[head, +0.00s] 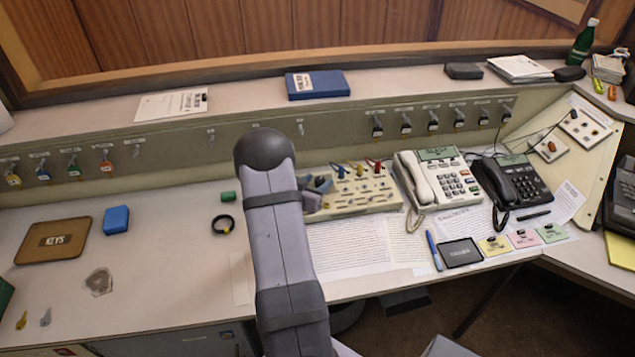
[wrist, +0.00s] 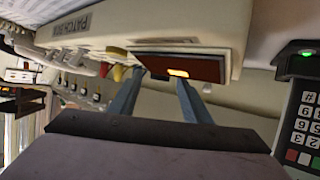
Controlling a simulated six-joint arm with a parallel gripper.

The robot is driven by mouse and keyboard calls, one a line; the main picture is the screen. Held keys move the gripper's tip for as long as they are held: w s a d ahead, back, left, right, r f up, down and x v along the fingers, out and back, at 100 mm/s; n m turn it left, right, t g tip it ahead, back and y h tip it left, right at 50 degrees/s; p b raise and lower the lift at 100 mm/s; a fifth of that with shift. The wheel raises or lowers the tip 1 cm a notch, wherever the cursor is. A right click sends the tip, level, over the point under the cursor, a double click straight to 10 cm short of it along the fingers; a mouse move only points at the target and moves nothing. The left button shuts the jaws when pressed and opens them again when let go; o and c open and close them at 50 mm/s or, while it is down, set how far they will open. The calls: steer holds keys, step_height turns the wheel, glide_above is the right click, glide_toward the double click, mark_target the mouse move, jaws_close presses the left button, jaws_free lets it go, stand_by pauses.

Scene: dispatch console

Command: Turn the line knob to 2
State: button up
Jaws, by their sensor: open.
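My gripper (head: 319,187) is at the left end of the cream patch box (head: 372,196) in the head view, partly hidden behind my own arm. In the wrist view my gripper (wrist: 158,82) is open, its two blue-grey fingers apart beside the patch box (wrist: 80,27), with nothing clearly held between them. A red-brown panel (wrist: 185,67) with a small lit yellow patch lies just beyond the fingertips. I cannot make out a line knob or its numbers in either view; my arm and gripper hide part of the box's left end.
Coloured plugs stand on the patch box. A white phone (head: 437,182) and a black phone (head: 511,183) stand to its right. A black ring (head: 223,225) and a green block (head: 228,197) lie to the left. A keypad (wrist: 305,120) shows in the wrist view.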

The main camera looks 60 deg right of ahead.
steer(key=shift+b+v, duration=0.4)
steer(key=shift+v, duration=2.9)
